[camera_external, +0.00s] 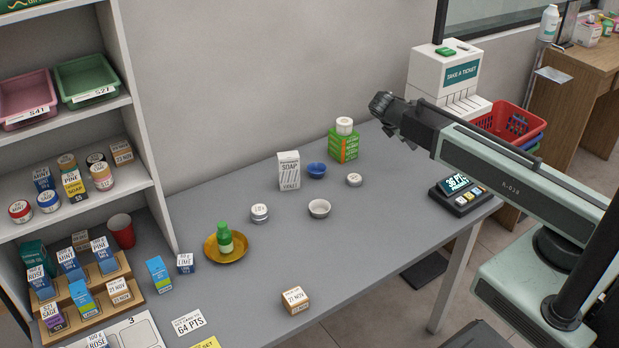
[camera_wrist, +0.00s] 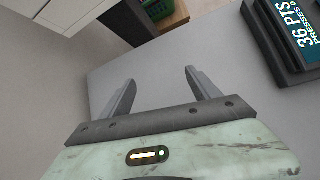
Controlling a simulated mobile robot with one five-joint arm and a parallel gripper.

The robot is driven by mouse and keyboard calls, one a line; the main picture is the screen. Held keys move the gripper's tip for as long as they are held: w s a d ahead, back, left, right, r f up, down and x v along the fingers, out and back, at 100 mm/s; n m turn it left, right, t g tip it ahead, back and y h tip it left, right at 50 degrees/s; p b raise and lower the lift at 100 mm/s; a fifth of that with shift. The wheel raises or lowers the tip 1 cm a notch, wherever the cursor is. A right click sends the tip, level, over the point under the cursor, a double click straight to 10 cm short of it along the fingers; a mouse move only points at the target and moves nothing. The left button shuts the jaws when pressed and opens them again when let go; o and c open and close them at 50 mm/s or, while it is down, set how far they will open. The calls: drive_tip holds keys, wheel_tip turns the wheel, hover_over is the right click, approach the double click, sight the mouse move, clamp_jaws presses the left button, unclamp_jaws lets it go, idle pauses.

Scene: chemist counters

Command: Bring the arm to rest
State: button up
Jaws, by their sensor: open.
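My arm reaches in from the right over the grey counter (camera_external: 390,225) in the external view. My gripper (camera_external: 378,105) is at the far end of the arm, raised above the back right part of the counter. In the wrist view my gripper (camera_wrist: 162,90) has its two fingers wide apart, with nothing between them. Grey surface shows beyond the fingertips.
A ticket machine (camera_external: 440,75) stands behind my gripper. A points display (camera_external: 462,194) sits below my arm and also shows in the wrist view (camera_wrist: 292,35). A green box (camera_external: 343,146) with a white-lidded jar on it stands left of my gripper. The front right counter is clear.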

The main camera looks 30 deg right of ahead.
drive_tip(key=s+m+y, duration=0.1)
drive_tip(key=s, duration=0.1)
drive_tip(key=s+f+m, duration=0.1)
drive_tip(key=s+m, duration=0.1)
drive_tip(key=s+f+m+g+y, duration=0.1)
drive_tip(key=s, duration=0.1)
drive_tip(key=shift+s+f+m+y, duration=0.15)
drive_tip(key=shift+f+m+y, duration=0.1)
drive_tip(key=shift+m+y, duration=0.05)
drive_tip(key=s+m, duration=0.1)
drive_tip(key=s+a+f+m+y, duration=0.1)
drive_tip(key=s+a+m+y, duration=0.1)
drive_tip(key=shift+s+a+f, duration=0.1)
drive_tip(key=shift+a+f, duration=0.1)
drive_tip(key=shift+f, duration=0.1)
drive_tip(key=s+a+m+y, duration=0.1)
drive_tip(key=a+m, duration=0.1)
drive_tip(key=s+a+m+y, duration=0.1)
drive_tip(key=a+m, duration=0.1)
drive_tip(key=a+f+m+y, duration=0.1)
drive_tip(key=a+m, duration=0.1)
drive_tip(key=shift+s+a+g, duration=0.1)
drive_tip(key=shift+s+g, duration=0.2)
drive_tip(key=shift+s, duration=0.1)
drive_tip(key=shift+a+m, duration=0.4)
drive_tip(key=shift+m, duration=0.9)
